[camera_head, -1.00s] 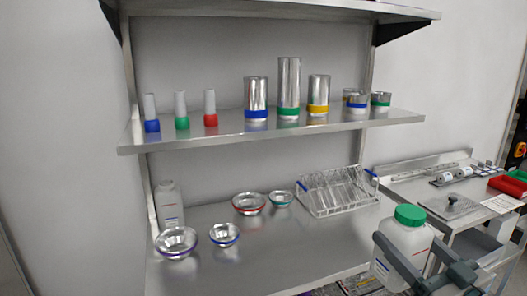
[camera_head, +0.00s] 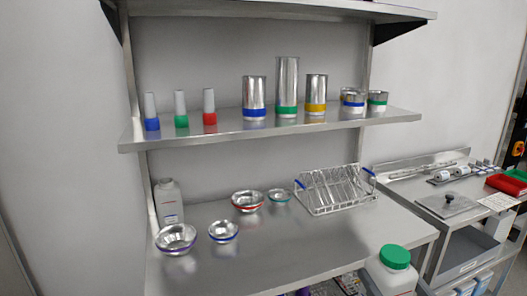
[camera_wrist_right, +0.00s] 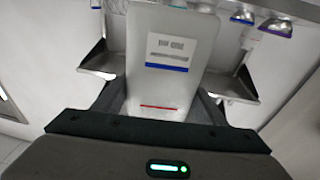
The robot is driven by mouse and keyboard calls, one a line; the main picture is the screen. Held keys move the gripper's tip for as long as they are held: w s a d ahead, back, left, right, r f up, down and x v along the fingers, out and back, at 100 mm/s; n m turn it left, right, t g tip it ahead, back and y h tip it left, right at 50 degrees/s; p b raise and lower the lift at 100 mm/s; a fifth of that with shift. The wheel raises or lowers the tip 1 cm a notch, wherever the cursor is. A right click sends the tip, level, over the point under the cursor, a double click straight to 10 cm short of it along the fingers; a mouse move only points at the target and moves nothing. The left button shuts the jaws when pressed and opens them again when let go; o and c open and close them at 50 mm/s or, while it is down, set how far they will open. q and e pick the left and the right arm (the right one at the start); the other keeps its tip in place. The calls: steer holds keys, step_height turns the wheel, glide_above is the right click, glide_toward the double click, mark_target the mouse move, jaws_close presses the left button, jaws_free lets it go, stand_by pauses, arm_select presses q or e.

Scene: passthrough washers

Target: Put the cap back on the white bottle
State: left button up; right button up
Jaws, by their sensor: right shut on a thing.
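A white bottle with a green cap (camera_head: 396,257) on its top is at the lower right of the head view. Its lower part is cut off by the frame edge. In the right wrist view the white bottle (camera_wrist_right: 165,85), with a label and blue and red lines, fills the space between the fingers of my right gripper (camera_wrist_right: 160,100). The right gripper is shut on this bottle; its cap is not clear in that view. A second white bottle (camera_head: 169,205) stands upright at the back left of the lower shelf; whether it has a cap is unclear. My left gripper is not in view.
The lower shelf (camera_head: 300,235) holds several metal bowls (camera_head: 176,238) and a wire rack (camera_head: 335,190); its front middle is clear. The upper shelf (camera_head: 200,138) carries bottles and metal cylinders. A side table (camera_head: 410,200) with a red tray (camera_head: 507,184) stands at the right.

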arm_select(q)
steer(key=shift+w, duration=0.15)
arm_select(e)
steer(key=s+a+f+m+h, duration=0.3)
steer(key=s+f, duration=0.4)
steer(key=f, duration=0.4)
steer(key=shift+s+a+t+h, duration=0.3)
steer(key=shift+a+h, duration=0.6)
steer(key=shift+h, duration=0.2)
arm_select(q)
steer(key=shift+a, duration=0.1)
arm_select(e)
steer(key=shift+f, duration=0.1)
